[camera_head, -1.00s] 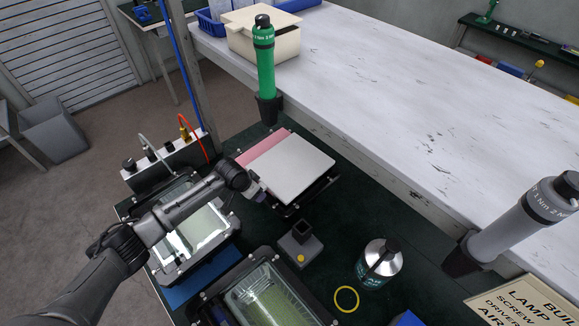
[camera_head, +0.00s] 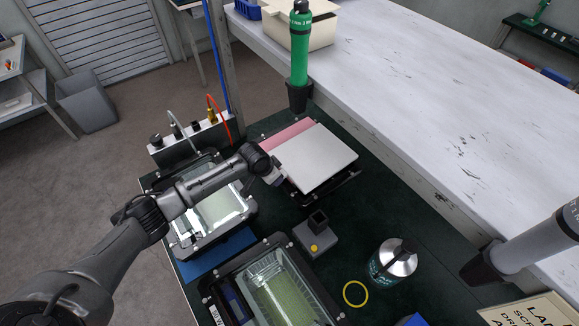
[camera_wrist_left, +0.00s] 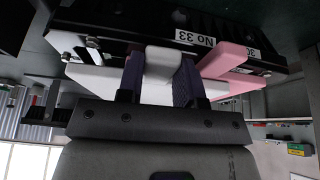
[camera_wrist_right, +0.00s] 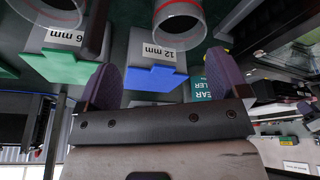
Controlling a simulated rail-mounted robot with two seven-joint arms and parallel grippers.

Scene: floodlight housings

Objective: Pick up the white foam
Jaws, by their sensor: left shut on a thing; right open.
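The white foam (camera_head: 318,160) is a flat sheet on a dark holder beside the bench, with pink foam (camera_head: 284,137) along its far left side. My left gripper (camera_head: 275,177) is at the sheet's near left edge. In the left wrist view my left gripper (camera_wrist_left: 160,78) has its fingers closed on either side of a white foam tab (camera_wrist_left: 161,62). The pink foam (camera_wrist_left: 226,66) is just right of the fingers there. My right gripper (camera_wrist_right: 160,85) is open and empty in the right wrist view. It is out of the head view.
Two floodlight housings stand near my left arm, one (camera_head: 194,237) behind the other (camera_head: 245,318). A small grey block (camera_head: 315,238), a can (camera_head: 391,264) and a yellow ring (camera_head: 355,294) are on the dark green surface. The worn white bench (camera_head: 430,110) is at right.

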